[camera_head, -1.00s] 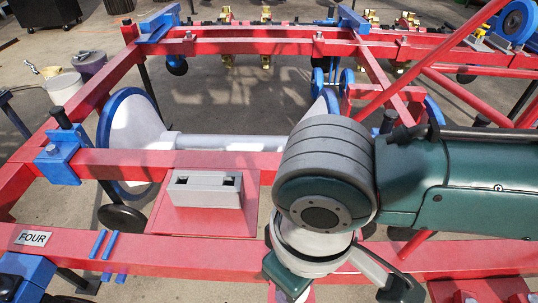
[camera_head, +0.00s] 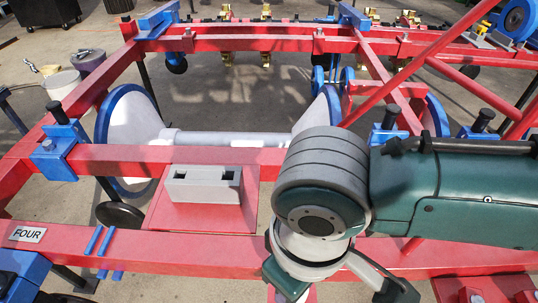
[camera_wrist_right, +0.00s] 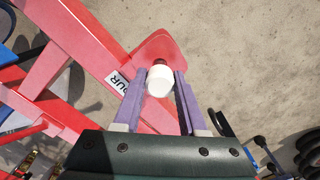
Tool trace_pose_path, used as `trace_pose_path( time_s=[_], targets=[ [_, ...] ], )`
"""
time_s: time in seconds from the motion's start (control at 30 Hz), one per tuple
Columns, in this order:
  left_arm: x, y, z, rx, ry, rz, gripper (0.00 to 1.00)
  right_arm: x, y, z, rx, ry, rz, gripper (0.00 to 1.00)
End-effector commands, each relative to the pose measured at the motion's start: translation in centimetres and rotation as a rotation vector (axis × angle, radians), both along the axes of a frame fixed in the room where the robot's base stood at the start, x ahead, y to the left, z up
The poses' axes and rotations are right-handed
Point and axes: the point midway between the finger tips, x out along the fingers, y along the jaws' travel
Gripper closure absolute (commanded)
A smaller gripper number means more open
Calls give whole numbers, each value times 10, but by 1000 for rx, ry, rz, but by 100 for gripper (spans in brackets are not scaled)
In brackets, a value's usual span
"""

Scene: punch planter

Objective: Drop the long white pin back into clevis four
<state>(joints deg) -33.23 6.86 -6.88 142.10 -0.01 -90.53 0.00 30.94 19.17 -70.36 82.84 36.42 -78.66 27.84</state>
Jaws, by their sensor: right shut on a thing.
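In the right wrist view, my right gripper (camera_wrist_right: 161,88) is shut on the white pin (camera_wrist_right: 159,80). I see the pin almost end on, as a rounded white top between the purple fingers; its length is hidden. A red plate (camera_wrist_right: 163,48) with a brownish spot lies just behind the pin. I cannot tell whether the pin is in it or above it. The FOUR label (camera_wrist_right: 118,83) is on the red bar beside the plate. In the head view, the FOUR label (camera_head: 28,234) is at lower left. My right arm covers the middle right there, and its fingertips are out of frame.
Red frame bars (camera_head: 190,254) cross the head view. A grey block with two slots (camera_head: 202,184) sits on a red plate left of my arm. Blue clamps (camera_head: 60,150) and a white-sided disc (camera_head: 128,125) stand at left. Concrete floor shows between the bars.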

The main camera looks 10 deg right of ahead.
Motion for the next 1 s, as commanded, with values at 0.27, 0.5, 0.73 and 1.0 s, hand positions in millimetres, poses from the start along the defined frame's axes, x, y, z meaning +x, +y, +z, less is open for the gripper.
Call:
trace_pose_path(
  time_s=[0.27, 0.5, 0.73, 1.0],
  targets=[
    [0, 0, -5, 0, 0, 0, 0, 0, 0, -8, 1, 1, 0, 100],
    [0, 0, -9, 0, 0, 0, 0, 0, 0, -14, -1, 1, 0, 100],
    [0, 0, -13, 0, 0, 0, 0, 0, 0, -20, -1, 1, 0, 100],
    [0, 0, -18, 0, 0, 0, 0, 0, 0, -26, 1, 1, 0, 100]
  ],
)
